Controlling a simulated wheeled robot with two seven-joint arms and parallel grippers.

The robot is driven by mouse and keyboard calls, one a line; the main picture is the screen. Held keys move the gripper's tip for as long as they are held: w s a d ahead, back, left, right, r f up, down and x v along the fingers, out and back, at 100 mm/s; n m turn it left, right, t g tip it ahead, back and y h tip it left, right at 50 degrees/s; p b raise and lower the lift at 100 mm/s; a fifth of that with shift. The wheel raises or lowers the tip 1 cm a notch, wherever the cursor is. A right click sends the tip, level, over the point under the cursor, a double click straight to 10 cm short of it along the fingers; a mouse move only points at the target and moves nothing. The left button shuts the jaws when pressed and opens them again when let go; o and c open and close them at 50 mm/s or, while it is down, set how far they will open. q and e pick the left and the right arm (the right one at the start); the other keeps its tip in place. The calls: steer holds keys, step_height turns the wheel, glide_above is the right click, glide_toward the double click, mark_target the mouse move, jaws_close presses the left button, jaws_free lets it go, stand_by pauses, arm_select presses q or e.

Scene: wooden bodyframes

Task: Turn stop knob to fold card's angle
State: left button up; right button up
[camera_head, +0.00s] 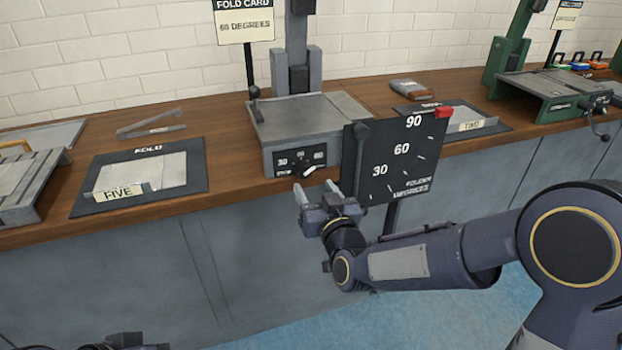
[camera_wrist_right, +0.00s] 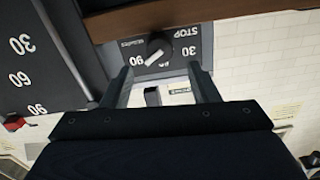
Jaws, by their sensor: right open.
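The fold card (camera_head: 245,27) reads 60 DEGREES on a post behind the grey folding machine (camera_head: 315,110). The stop knob (camera_head: 309,171) is a dark knob with a white pointer, on the machine's black front plate; in the right wrist view the knob (camera_wrist_right: 158,48) shows its pointer slanted, and I cannot tell for certain which number it marks. My right gripper (camera_head: 317,190) is open and empty just in front of and below the knob. In the right wrist view its fingers (camera_wrist_right: 160,78) are spread, apart from the knob. My left gripper (camera_head: 125,342) barely shows at the bottom left.
A black angle board (camera_head: 385,180) marked 30, 60, 90 stands just right of my right gripper, with a red marker (camera_head: 443,112) by 90. A FOLD mat (camera_head: 85,205) with a sheet lies left on the wooden bench. A green machine (camera_head: 540,103) stands right.

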mark_target(305, 172)
steer(key=x, duration=0.6)
steer(key=shift+c, duration=0.4)
steer(key=c, duration=0.9)
